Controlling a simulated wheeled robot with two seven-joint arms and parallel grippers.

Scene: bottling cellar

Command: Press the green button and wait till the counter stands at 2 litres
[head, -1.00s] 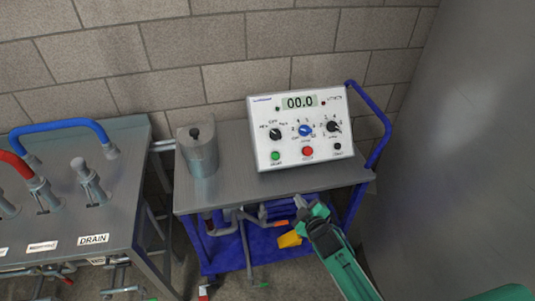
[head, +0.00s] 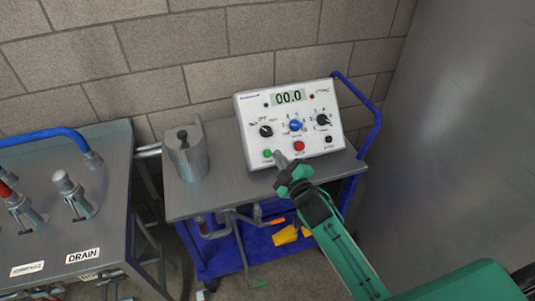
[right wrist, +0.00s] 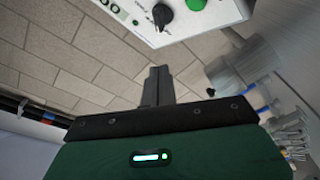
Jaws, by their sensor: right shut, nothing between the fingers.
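The white control box (head: 262,110) stands on the cart top, its display (head: 289,97) reading 00.0. The green button (head: 267,153) is at the lower left of its sloped face, with a red button (head: 299,146) to its right. My right gripper (head: 280,159) is shut and empty, its tip just right of and below the green button in the head view. In the right wrist view the shut fingers (right wrist: 158,75) point up toward the box, and the green button (right wrist: 196,4) shows apart from them at the top edge. My left gripper is not in view.
A metal canister (head: 188,158) stands on the cart (head: 215,196) left of the box. A steel bench (head: 115,175) with hoses and a DRAIN label is at the left. A large grey metal surface (head: 455,120) closes off the right side.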

